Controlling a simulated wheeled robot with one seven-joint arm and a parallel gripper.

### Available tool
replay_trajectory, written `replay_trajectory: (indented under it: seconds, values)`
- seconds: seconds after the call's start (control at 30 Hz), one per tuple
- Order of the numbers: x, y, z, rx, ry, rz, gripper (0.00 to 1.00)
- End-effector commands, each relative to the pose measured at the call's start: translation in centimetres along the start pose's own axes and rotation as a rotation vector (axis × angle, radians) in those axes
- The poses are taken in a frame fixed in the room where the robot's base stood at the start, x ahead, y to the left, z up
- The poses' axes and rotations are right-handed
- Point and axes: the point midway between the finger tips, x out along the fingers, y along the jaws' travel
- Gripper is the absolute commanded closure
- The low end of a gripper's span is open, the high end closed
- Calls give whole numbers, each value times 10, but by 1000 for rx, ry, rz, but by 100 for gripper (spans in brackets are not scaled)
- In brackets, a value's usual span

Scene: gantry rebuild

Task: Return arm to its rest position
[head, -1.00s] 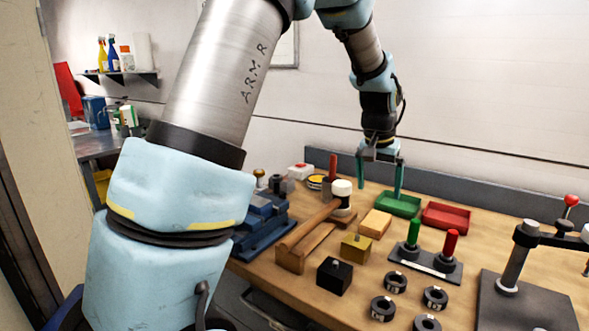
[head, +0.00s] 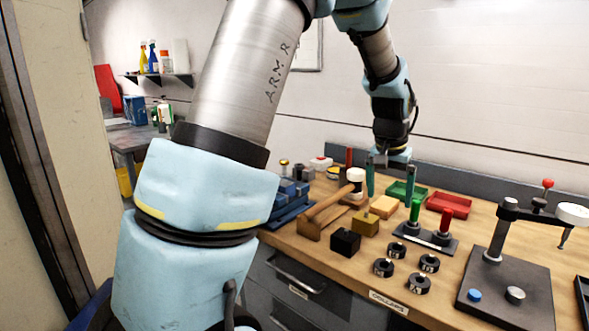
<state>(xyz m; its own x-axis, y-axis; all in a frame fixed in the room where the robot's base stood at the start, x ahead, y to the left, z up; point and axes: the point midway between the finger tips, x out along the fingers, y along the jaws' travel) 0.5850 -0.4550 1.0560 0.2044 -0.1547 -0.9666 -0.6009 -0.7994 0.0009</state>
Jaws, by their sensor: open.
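My arm (head: 240,75) rises on the left of the head view and bends over the workbench (head: 345,268). My gripper (head: 391,180) hangs pointing down above the back of the bench, with its two teal fingers apart and nothing between them. Its fingertips appear in front of the green tray (head: 398,190); I cannot tell their exact height above the bench.
A mallet (head: 330,205) lies near a blue vise (head: 288,203). A black block (head: 345,242), brass block (head: 365,222), red tray (head: 448,205), green and red pegs (head: 445,222) and several black rings (head: 383,267) share the bench. A press stand (head: 505,285) stands at right.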

Motion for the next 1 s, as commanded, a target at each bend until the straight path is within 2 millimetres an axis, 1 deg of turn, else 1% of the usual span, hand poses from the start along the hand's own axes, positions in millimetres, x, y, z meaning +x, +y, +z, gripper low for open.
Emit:
replay_trajectory:
  seconds: [0.17,0.27,0.37,0.47,0.57,0.6,0.63,0.7,0.8,0.9,1.0]
  values:
    - [-3,-30,24,-58,-12,-14,0]
    - [-4,-52,44,-102,-22,-24,0]
    - [-7,-76,70,-157,-34,-37,0]
    - [-10,-102,106,-227,-50,-51,0]
    - [-14,-129,155,-318,-69,-69,0]
    - [-16,-138,177,-359,-78,-77,0]
    - [-17,-143,194,-387,-85,-82,0]
    - [-20,-152,226,-445,-95,-92,0]
    - [-22,-156,260,-502,-108,-101,0]
    - [-23,-158,276,-531,-114,-105,0]
    - [-23,-157,280,-537,-116,-106,0]
